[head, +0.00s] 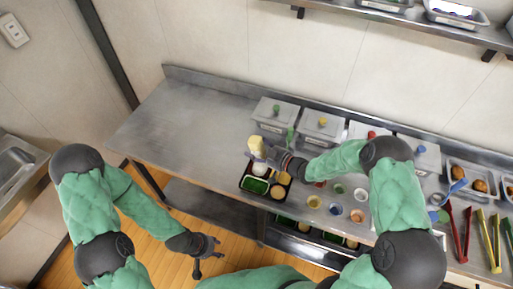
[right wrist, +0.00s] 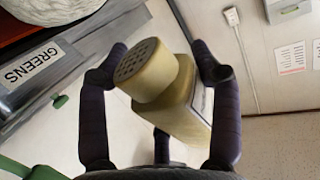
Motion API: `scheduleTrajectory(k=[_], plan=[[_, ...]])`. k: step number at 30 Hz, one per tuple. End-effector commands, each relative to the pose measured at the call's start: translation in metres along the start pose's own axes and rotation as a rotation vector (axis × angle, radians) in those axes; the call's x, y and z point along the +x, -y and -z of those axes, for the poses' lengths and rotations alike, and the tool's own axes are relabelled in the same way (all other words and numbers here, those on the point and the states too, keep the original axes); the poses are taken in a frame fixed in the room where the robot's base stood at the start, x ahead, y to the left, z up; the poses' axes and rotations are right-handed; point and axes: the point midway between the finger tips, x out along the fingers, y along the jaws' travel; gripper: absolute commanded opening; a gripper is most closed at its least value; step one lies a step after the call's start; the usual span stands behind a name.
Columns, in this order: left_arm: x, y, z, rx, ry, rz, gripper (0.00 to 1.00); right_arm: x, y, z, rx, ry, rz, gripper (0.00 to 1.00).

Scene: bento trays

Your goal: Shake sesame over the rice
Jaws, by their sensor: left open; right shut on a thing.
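The sesame shaker (head: 257,146) is pale yellow with a perforated cap. My right gripper (head: 272,154) is shut on it, above the dark bento tray (head: 243,183). In the right wrist view the shaker (right wrist: 178,105) sits between the fingers, tilted, its holed cap toward the upper left. The white rice (head: 260,169) is in a compartment of the tray, just below the shaker. A white grainy mound, seemingly the rice (right wrist: 62,8), shows at the top left of the wrist view. No falling sesame is visible. My left gripper (head: 203,262) is open and empty, off the table's front edge.
The tray also holds green and tan food. Lidded metal bins (head: 270,118) stand behind it, one labelled GREENS in the wrist view. Several small cups (head: 335,209) and tongs (head: 466,232) lie to the right. The steel counter (head: 185,125) is clear on the left.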

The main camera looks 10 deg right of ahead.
Motion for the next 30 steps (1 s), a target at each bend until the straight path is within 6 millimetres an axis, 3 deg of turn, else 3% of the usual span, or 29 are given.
scheduleTrajectory(k=[11, 21, 30], plan=[[-0.002, -0.001, 0.0, 0.0, -0.001, 0.0, 0.45, -0.001, -0.001, 0.004, -0.002, -0.002, -0.001, 0.58], [-0.021, -0.008, 0.0, 0.0, -0.001, 0.0, 0.45, -0.007, -0.001, 0.035, -0.003, -0.003, -0.001, 0.58], [-0.021, -0.007, -0.001, 0.0, -0.001, 0.0, 0.45, -0.008, 0.0, 0.035, -0.002, -0.002, -0.001, 0.58]])
